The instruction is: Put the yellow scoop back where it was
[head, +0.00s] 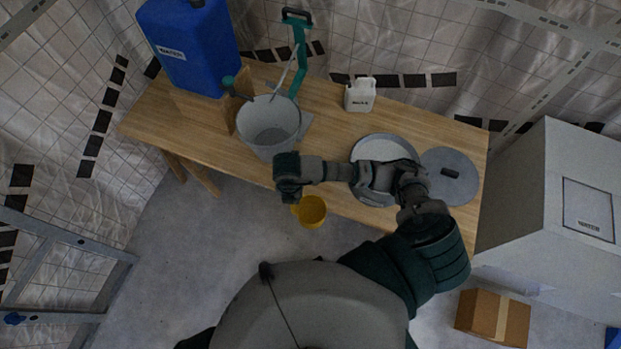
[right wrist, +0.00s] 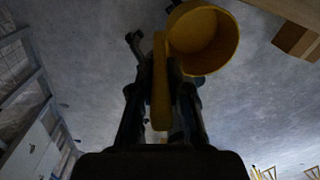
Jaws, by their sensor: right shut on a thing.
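The yellow scoop (head: 312,211) hangs from my right gripper (head: 289,190) in the head view, off the front edge of the wooden table (head: 236,163). In the right wrist view my right gripper (right wrist: 160,90) is shut on its flat yellow handle, and the round cup of the scoop (right wrist: 203,38) is beyond the fingers to the right. The scoop seems to touch nothing but the gripper. My left gripper does not show in either view.
A grey bucket (head: 270,121), a green pump (head: 299,60), a blue water container (head: 190,45), a small white jug (head: 360,94), a round pan (head: 384,146) and a grey lid (head: 451,174) are on the table. A cardboard box (head: 492,316) sits on the floor.

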